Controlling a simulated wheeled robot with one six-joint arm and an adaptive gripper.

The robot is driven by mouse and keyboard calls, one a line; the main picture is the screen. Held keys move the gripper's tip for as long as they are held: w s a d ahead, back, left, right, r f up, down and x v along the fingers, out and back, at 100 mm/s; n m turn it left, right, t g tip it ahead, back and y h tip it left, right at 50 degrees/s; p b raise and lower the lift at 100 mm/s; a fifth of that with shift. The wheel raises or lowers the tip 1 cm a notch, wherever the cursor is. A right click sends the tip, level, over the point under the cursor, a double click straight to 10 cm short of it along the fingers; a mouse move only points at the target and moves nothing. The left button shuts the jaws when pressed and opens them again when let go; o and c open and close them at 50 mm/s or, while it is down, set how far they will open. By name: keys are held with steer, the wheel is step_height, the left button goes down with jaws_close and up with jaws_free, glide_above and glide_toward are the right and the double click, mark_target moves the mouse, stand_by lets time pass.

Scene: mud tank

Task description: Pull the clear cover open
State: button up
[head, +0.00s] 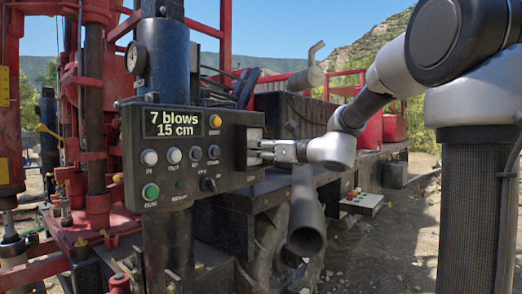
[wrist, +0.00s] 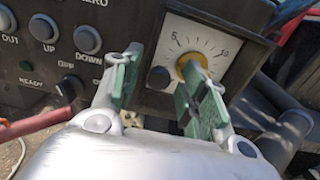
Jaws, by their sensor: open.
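The dark control box (head: 190,150) has a white dial plate (wrist: 212,38) in its right part, marked 5 and 10, with a yellow knob (wrist: 190,64). A round dark knob (wrist: 158,78) shows at the plate's lower left. A clear cover cannot be told apart from the plate in either view. My gripper (head: 268,150) is at the right end of the box. In the wrist view my gripper (wrist: 160,84) is open, its green pads on either side of the dark knob. The right pad overlaps the plate's lower edge. Contact cannot be told.
The box has a display (head: 173,123) reading "7 blows 15 cm", several round buttons and a dark switch (head: 208,184). Red rig framework (head: 95,120) stands at the left. A dark pipe (head: 306,215) hangs below my gripper. Open ground lies at the right.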

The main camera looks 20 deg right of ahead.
steer(key=shift+c, duration=0.3)
jaws_close()
